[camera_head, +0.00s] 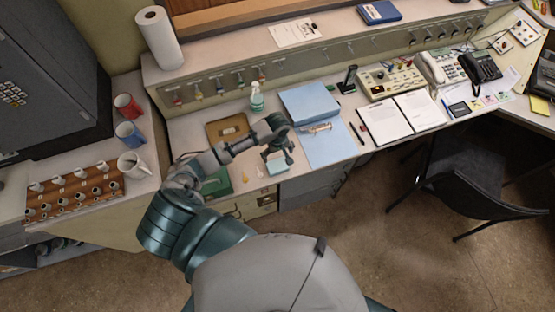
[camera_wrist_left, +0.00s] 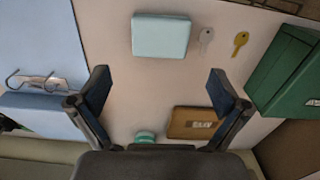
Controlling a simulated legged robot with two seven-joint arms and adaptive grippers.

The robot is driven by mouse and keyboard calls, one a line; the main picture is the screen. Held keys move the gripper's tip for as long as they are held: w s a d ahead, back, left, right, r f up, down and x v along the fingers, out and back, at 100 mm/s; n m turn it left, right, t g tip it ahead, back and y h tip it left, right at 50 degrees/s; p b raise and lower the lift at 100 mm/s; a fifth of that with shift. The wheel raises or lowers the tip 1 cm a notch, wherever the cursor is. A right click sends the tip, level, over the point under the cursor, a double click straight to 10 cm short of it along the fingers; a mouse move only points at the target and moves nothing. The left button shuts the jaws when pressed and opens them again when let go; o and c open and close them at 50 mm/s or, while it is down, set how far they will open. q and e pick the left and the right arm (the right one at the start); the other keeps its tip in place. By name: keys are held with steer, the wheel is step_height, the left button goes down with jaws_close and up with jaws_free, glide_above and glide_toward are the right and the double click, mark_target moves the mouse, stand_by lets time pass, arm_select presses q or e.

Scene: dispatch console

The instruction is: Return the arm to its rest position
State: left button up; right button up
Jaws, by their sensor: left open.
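My left arm (camera_head: 232,149) comes in from the left and reaches over the desk. My left gripper (camera_head: 279,154) hangs above the desk, between the blue folder and the brown board. In the left wrist view the left gripper (camera_wrist_left: 161,84) has its fingers spread wide with nothing between them. A pale teal box (camera_head: 277,166) lies on the desk near the gripper; it also shows beyond the fingertips in the wrist view (camera_wrist_left: 161,36). My right gripper is in neither view.
A grey key (camera_wrist_left: 206,37) and yellow key (camera_wrist_left: 240,42) lie nearby. Mugs (camera_head: 130,134) stand left. A black chair (camera_head: 470,180) stands right.

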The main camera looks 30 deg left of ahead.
arm_select(q)
step_height(320, 180, up, 2)
steer(key=shift+a+r, duration=0.1)
steer(key=shift+a, duration=0.05)
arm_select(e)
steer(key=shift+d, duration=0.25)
